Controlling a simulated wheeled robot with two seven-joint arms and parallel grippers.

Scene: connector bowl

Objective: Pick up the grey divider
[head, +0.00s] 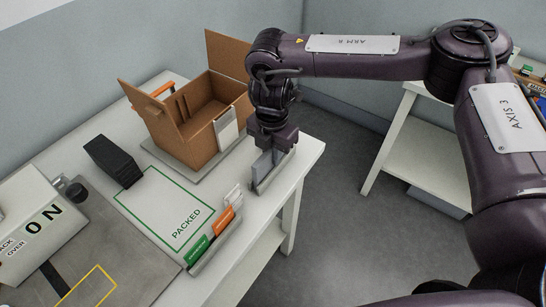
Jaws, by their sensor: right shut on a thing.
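My right gripper (270,158) points down over the right end of the white table, just right of an open cardboard box (205,147). It is shut on the grey divider (264,173), a thin grey upright piece low at the table's edge. The fingers hide part of the divider, and I cannot tell whether its lower edge touches the table. My left gripper is not in view.
The box stands on a grey base with its flaps up. A green-framed "PACKED" mat (178,205) lies in front, with a black holder (113,160) to its left. A rack with orange and green labels (212,238) lines the front edge. A shelf (425,150) stands right, across open floor.

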